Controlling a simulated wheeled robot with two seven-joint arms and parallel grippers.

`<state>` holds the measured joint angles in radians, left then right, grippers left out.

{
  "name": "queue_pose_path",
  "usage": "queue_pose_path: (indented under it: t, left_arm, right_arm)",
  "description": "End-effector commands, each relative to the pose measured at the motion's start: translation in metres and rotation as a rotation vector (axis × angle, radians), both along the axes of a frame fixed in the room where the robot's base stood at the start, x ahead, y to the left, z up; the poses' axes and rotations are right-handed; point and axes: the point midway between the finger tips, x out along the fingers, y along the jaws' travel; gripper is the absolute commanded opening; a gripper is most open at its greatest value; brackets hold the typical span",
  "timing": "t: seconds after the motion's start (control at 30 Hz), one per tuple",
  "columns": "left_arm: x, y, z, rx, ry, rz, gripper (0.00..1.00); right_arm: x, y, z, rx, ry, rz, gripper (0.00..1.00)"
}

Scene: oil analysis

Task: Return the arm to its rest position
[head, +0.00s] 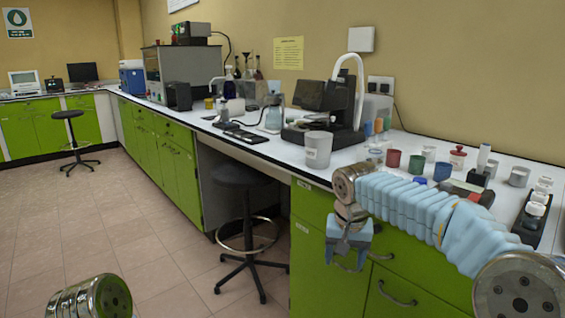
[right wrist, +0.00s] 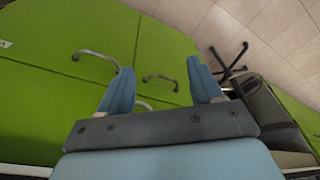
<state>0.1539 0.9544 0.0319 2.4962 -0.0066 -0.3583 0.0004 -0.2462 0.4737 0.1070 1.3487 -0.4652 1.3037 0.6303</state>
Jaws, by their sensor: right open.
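My right arm (head: 400,205) in its pale blue sleeve reaches in from the right, in front of the bench edge. My right gripper (head: 348,264) hangs at its end, pointing down in front of the green cabinet doors, below the bench top. In the right wrist view its two blue fingers (right wrist: 162,92) stand wide apart with nothing between them. Green doors with metal handles lie beyond the fingers. Of my left arm only a round metal joint (head: 92,298) shows at the bottom left of the head view. My left gripper is out of view.
The white bench top (head: 345,157) carries a grey beaker (head: 317,150), a dark instrument (head: 325,105), and several small coloured cups and jars close to my right arm. A dark stool (head: 243,176) stands left of the right gripper. The tiled floor (head: 130,225) is open.

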Motion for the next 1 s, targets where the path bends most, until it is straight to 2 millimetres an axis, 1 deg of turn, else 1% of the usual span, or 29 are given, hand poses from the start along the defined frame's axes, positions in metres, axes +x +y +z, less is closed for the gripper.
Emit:
queue_pose_path:
  t: [0.03, 0.07, 0.1, 0.17, 0.2, 0.27, 0.3, 0.37, 0.4, 0.47, 0.5, 0.6, 0.7, 0.8, 1.0]
  left_arm:
    - [0.000, 0.000, 0.000, 0.000, 0.000, 0.000, 0.80]
    - [0.000, 0.000, 0.000, 0.000, 0.000, 0.000, 0.80]
    - [0.000, 0.000, 0.000, 0.000, 0.000, 0.000, 0.80]
    - [0.000, 0.000, 0.000, 0.000, 0.000, 0.000, 0.80]
    - [0.000, 0.000, 0.000, 0.000, 0.000, 0.000, 0.80]
    - [0.000, 0.000, 0.000, 0.000, 0.000, 0.000, 0.80]
    - [0.000, 0.000, 0.000, 0.000, 0.000, 0.000, 0.80]
    - [0.000, 0.000, 0.000, 0.000, 0.000, 0.000, 0.80]
    - [0.000, 0.000, 0.000, 0.000, 0.000, 0.000, 0.80]
    - [0.000, 0.000, 0.000, 0.000, 0.000, 0.000, 0.80]
    - [0.000, 0.000, 0.000, 0.000, 0.000, 0.000, 0.80]
    - [0.000, 0.000, 0.000, 0.000, 0.000, 0.000, 0.80]
    - [0.000, 0.000, 0.000, 0.000, 0.000, 0.000, 0.80]
    - [0.000, 0.000, 0.000, 0.000, 0.000, 0.000, 0.80]
    - [0.000, 0.000, 0.000, 0.000, 0.000, 0.000, 0.80]
  right_arm:
    - [0.001, 0.007, -0.047, 0.025, 0.035, 0.046, 0.65]
    - [0.000, 0.013, -0.073, 0.047, 0.047, 0.074, 0.65]
    - [-0.003, 0.020, -0.108, 0.079, 0.062, 0.109, 0.65]
    - [-0.013, 0.029, -0.159, 0.133, 0.081, 0.152, 0.65]
    - [-0.023, 0.034, -0.193, 0.168, 0.091, 0.173, 0.65]
    - [-0.044, 0.041, -0.242, 0.225, 0.107, 0.194, 0.65]
    - [-0.062, 0.044, -0.273, 0.260, 0.114, 0.200, 0.65]
    - [-0.093, 0.048, -0.315, 0.311, 0.121, 0.198, 0.65]
    - [-0.116, 0.049, -0.339, 0.339, 0.125, 0.190, 0.65]
    - [-0.151, 0.049, -0.368, 0.370, 0.125, 0.171, 0.65]
    - [-0.173, 0.048, -0.384, 0.382, 0.124, 0.157, 0.65]
    - [-0.222, 0.043, -0.407, 0.392, 0.119, 0.123, 0.65]
    - [-0.253, 0.039, -0.417, 0.386, 0.115, 0.101, 0.65]
    - [-0.265, 0.036, -0.419, 0.379, 0.109, 0.092, 0.65]
    - [-0.266, 0.036, -0.420, 0.377, 0.105, 0.091, 0.65]
